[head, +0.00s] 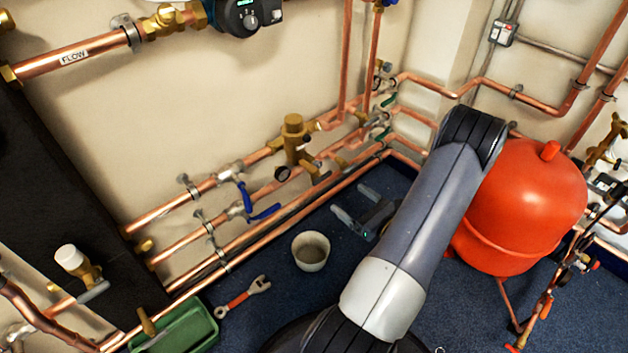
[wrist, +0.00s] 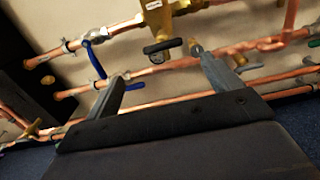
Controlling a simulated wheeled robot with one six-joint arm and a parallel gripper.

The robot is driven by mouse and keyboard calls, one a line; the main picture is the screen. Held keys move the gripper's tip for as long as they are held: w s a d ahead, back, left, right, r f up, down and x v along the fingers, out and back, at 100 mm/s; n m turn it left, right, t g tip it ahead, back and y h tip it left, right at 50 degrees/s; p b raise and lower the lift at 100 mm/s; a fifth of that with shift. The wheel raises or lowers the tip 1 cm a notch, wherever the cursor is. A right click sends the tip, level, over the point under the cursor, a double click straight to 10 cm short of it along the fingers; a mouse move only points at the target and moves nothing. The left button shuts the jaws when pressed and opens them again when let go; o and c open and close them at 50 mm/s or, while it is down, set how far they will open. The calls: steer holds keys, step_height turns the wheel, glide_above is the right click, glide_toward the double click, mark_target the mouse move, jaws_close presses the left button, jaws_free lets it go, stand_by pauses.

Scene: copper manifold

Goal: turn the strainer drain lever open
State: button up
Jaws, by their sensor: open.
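A brass body (head: 293,128) with a round top stands on the copper pipes at mid-wall; it also shows at the top of the wrist view (wrist: 155,14). Below it is a small round dark-rimmed gauge (head: 283,174). In the wrist view a short black handle (wrist: 162,46) lies roughly level under the brass body. I cannot tell for certain that this handle is the strainer drain lever. My gripper (head: 350,198) is open and empty, low in front of the pipes. In the wrist view its fingers (wrist: 161,70) stand apart on either side below the black handle, apparently not touching it.
Blue levers (head: 264,213) sit on the pipes to the left, green levers (head: 383,133) to the right. A bowl (head: 311,251), a wrench (head: 243,293) and a green tray (head: 185,330) are on the floor. A red tank (head: 525,200) stands right of my arm.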

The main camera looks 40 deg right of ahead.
mark_target(325, 179)
steer(key=w, duration=0.3)
steer(key=w+b, duration=0.1)
steer(key=w, duration=0.6)
steer(key=shift+w+a+b, duration=0.35)
steer(key=shift+b, duration=0.05)
steer(key=c, duration=1)
